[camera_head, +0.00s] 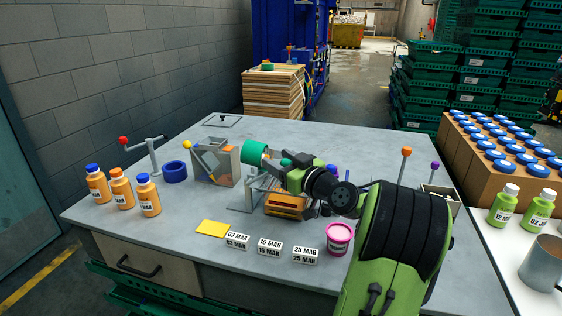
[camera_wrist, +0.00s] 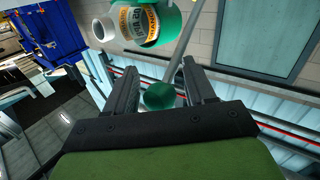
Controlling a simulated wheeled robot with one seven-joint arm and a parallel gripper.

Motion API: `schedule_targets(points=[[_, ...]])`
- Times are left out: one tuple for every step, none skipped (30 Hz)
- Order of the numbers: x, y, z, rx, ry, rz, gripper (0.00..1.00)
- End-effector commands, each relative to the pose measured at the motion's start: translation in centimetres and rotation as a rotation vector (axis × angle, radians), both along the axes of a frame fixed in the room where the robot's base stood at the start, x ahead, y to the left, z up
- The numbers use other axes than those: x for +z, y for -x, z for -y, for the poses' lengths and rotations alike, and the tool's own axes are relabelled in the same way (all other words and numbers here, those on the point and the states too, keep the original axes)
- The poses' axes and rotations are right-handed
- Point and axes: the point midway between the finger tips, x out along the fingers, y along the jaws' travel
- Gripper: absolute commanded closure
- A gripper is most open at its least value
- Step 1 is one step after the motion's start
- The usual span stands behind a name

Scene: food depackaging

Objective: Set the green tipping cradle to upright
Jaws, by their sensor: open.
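The green tipping cradle (camera_head: 254,152) shows in the head view as a tilted green cup above the middle of the table. In the wrist view the green cradle (camera_wrist: 171,22) is at the top, around a tilted bottle (camera_wrist: 138,22) with an orange label and pale cap. A grey lever rod (camera_wrist: 180,63) runs down from near it towards a round green knob (camera_wrist: 160,96). My gripper (camera_wrist: 160,72) is open, with one finger on each side of the knob. In the head view my gripper (camera_head: 274,166) is beside the cradle, and the stand below is partly hidden by my arm.
A clear-sided box (camera_head: 214,166) and blue ring (camera_head: 174,172) are left of the cradle. Several orange bottles (camera_head: 121,188) stand farther left. Date blocks (camera_head: 270,247), a yellow card (camera_head: 212,228) and a pink tub (camera_head: 339,238) are in front. The table's back is mostly clear.

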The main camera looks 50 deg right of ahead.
Motion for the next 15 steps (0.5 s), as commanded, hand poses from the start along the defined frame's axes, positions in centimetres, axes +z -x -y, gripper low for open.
schedule_targets(points=[[-0.01, 0.02, 0.01, 0.000, 0.000, 0.000, 0.46], [-0.01, 0.03, 0.01, 0.000, 0.000, 0.000, 0.46], [-0.02, 0.04, 0.01, 0.000, 0.000, 0.000, 0.47], [-0.02, 0.04, 0.01, 0.000, 0.000, 0.000, 0.52], [-0.02, 0.05, 0.01, 0.000, 0.000, 0.000, 0.56], [-0.02, 0.05, 0.01, 0.000, 0.000, 0.000, 0.62], [-0.02, 0.06, 0.01, 0.000, 0.000, 0.000, 0.67], [-0.02, 0.06, 0.02, -0.001, 0.000, 0.000, 0.72], [-0.02, 0.07, 0.03, -0.001, 0.000, 0.000, 0.78], [-0.03, 0.09, 0.04, -0.001, 0.000, 0.000, 0.82], [-0.02, 0.09, 0.05, -0.001, 0.001, -0.001, 0.87], [-0.02, 0.10, 0.06, -0.002, 0.001, -0.001, 0.93], [-0.02, 0.10, 0.07, -0.002, 0.001, -0.001, 0.98], [-0.02, 0.11, 0.08, -0.002, 0.001, -0.001, 1.00], [-0.02, 0.11, 0.09, -0.003, 0.002, -0.001, 1.00]])
